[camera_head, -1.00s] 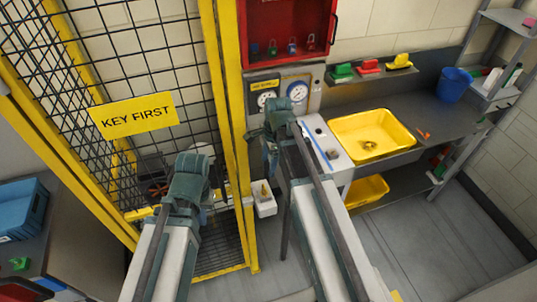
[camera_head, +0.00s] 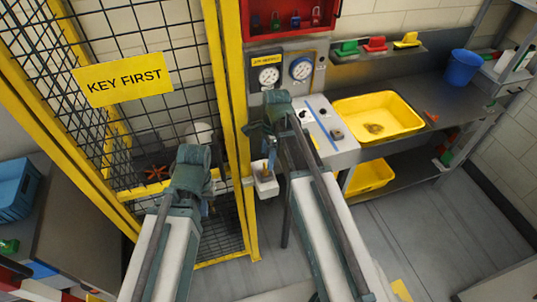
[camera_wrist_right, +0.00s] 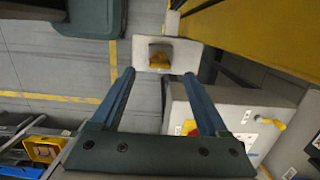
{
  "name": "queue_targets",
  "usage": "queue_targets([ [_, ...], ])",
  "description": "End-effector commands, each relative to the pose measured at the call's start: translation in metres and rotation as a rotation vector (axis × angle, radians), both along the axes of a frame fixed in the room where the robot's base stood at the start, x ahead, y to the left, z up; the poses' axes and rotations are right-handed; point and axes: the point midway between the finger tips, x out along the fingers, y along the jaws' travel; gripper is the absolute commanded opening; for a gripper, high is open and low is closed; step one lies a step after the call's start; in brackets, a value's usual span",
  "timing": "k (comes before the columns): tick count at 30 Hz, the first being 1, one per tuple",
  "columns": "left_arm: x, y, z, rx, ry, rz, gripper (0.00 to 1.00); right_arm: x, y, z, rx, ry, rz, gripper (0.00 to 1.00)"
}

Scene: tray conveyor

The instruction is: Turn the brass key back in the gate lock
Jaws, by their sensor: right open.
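The gate lock is a pale box (camera_head: 265,187) on the yellow gate post, with the brass key (camera_head: 266,171) standing in it. In the right wrist view the lock (camera_wrist_right: 188,55) and brass key (camera_wrist_right: 159,60) lie just beyond my fingertips, the key lined up with the gap between them. My right gripper (camera_wrist_right: 160,75) is open and empty; in the head view (camera_head: 270,160) it is just above the key. I cannot tell whether it touches the key. My left gripper (camera_head: 207,207) is in front of the mesh gate, its fingers mostly hidden by its wrist.
A yellow-framed mesh gate (camera_head: 240,120) with a KEY FIRST sign (camera_head: 123,80) stands left of the lock. A grey control box with gauges (camera_head: 284,72), a bench with a yellow tub (camera_head: 350,118) and a blue bucket (camera_head: 462,68) are right. The floor below is clear.

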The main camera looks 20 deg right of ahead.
Motion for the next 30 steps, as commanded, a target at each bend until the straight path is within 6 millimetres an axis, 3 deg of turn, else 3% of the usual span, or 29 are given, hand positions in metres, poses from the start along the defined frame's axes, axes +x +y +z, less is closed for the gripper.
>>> queue_targets([
  [1, 0.0, 0.0, -0.015, 0.0, 0.0, 0.0, 0.0, 0.0, 0.001, -0.015, 0.0, 0.0, 0.0, 0.78],
  [9, 0.0, 0.0, -0.048, 0.001, -0.001, -0.005, 0.0, 0.0, 0.005, -0.048, 0.0, 0.0, 0.001, 0.78],
  [22, 0.0, 0.0, -0.055, 0.001, -0.001, -0.008, 0.0, 0.0, 0.007, -0.055, 0.0, 0.0, 0.0, 0.78],
  [23, 0.0, 0.0, -0.055, 0.001, -0.001, -0.008, 0.0, 0.0, 0.007, -0.055, 0.0, 0.0, 0.0, 0.76],
  [30, 0.0, 0.0, -0.055, 0.001, -0.001, -0.008, 0.0, 0.0, 0.007, -0.055, 0.0, 0.0, 0.0, 0.33],
])
